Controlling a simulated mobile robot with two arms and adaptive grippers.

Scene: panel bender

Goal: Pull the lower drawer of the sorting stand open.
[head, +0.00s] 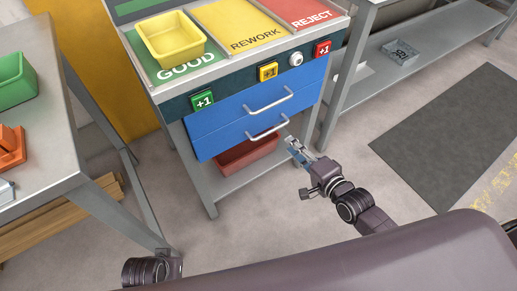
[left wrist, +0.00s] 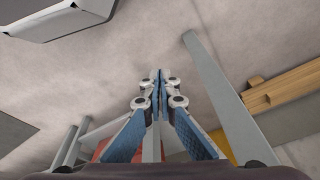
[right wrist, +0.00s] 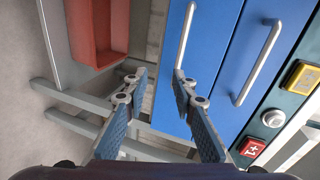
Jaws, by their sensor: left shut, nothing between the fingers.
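The sorting stand (head: 176,100) has two blue drawers with silver bar handles. The lower drawer (head: 212,143) looks shut, about flush with the upper drawer (head: 217,112). Its lower handle (head: 268,129) also shows in the right wrist view (right wrist: 186,32). My right gripper (head: 293,147) is just below and right of that handle's right end. In the right wrist view the right gripper (right wrist: 160,74) is open and empty, with one fingertip close to the handle's near end; I cannot tell whether they touch. My left gripper (left wrist: 158,74) is shut and empty, pointing at the floor.
A red bin (head: 246,152) sits on the shelf under the drawers. A yellow bin (head: 172,38) stands on the GOOD area on top. A table (head: 52,150) with a green bin (head: 14,80) is at left. The floor in front of the stand is partly clear.

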